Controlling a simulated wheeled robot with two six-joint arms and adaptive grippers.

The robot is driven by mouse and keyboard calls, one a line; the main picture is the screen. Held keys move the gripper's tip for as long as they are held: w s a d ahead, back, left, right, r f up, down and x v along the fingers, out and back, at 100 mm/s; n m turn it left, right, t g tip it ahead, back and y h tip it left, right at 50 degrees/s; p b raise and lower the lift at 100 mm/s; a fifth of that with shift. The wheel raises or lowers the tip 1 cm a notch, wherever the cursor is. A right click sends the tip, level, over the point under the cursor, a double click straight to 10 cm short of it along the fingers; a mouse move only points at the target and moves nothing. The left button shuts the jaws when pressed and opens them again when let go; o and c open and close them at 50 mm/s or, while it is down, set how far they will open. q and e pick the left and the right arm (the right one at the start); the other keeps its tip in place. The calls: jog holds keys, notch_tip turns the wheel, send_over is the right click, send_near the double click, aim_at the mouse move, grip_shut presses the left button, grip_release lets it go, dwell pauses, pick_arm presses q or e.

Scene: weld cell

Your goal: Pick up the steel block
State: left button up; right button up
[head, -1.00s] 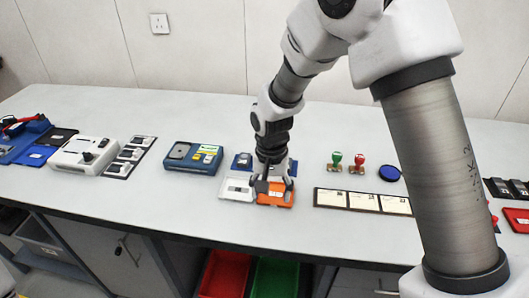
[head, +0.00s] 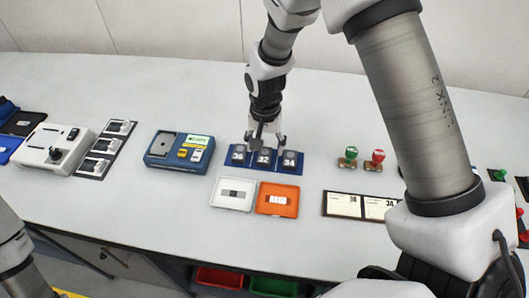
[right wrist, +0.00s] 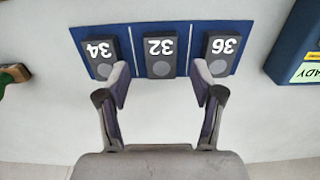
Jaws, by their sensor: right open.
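Three dark grey blocks stand in a row on a blue holder (head: 276,168), marked 36 (head: 238,155), 32 (head: 264,158) and 34 (head: 290,159). I cannot tell which one is meant by the steel block. My right gripper (head: 267,139) is open and empty just above the row, over the block marked 32. In the right wrist view block 32 (right wrist: 160,54) lies between the spread fingers of the gripper (right wrist: 161,83), with block 34 (right wrist: 101,55) to the left and block 36 (right wrist: 219,50) to the right. My left gripper is out of view.
A white tray (head: 233,205) and an orange tray (head: 276,208) lie in front of the holder. A blue device (head: 160,159) stands to its left. Green (head: 350,153) and red (head: 377,157) stamps stand to the right. The table behind the holder is clear.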

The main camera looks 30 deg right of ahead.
aim_at(265, 152)
jog(key=f, duration=0.3)
jog(key=shift+w+d, duration=0.2)
jog(key=shift+w, duration=0.2)
jog(key=shift+s+a, duration=0.1)
jog(key=shift+s, duration=0.05)
jog(key=shift+s+r, duration=0.15)
jog(key=c, duration=0.3)
grip_shut()
